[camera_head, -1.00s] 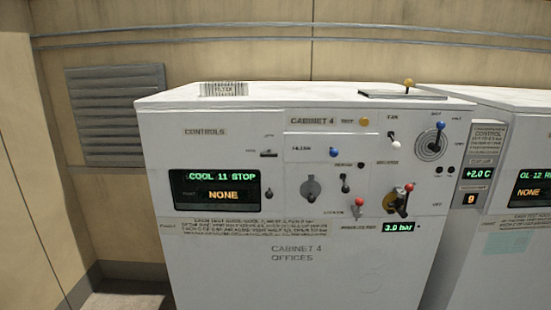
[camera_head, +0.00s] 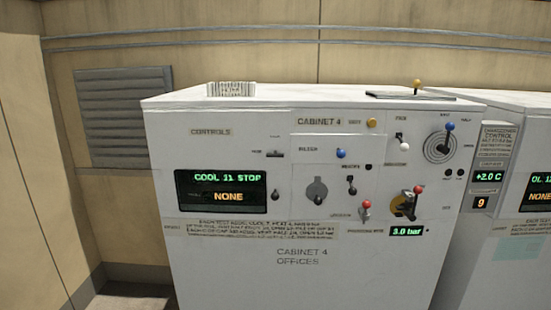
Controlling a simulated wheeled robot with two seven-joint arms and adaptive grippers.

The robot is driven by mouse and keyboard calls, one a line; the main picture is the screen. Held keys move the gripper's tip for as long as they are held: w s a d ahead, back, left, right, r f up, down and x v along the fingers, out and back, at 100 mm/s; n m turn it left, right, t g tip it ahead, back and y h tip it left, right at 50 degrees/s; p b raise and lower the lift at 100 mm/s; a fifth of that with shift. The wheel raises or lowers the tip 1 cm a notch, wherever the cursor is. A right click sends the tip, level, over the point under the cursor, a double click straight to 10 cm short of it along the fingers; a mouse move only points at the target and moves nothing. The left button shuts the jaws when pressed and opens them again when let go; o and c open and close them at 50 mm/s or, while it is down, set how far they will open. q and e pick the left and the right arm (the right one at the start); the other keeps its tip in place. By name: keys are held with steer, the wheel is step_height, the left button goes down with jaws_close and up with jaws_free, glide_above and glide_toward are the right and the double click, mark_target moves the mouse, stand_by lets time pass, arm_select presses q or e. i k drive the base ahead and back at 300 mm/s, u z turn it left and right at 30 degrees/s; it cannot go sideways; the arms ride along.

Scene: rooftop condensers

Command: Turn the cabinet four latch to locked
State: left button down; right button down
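Cabinet four (camera_head: 320,275) is a white box with a control panel on its upper front, marked "CABINET 4 OFFICES". A small red-knobbed lever (camera_head: 366,208) sits low on the panel, beside a small label too blurred to read surely. Left of it is a round dark grey disc (camera_head: 317,190) with a small tab below. Neither of my grippers is in view.
The panel also has a blue knob (camera_head: 341,153), a yellow rotary switch with a red-tipped handle (camera_head: 407,204), a blue-tipped dial lever (camera_head: 446,141) and a display reading "COOL 11 STOP" and "NONE" (camera_head: 221,190). Another cabinet (camera_head: 515,250) stands close at right.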

mark_target(274, 155)
steer(key=z, duration=0.1)
steer(key=k, duration=1)
steer(key=u, duration=1.2)
steer(key=i, duration=1.7)
steer(key=z, duration=0.65)
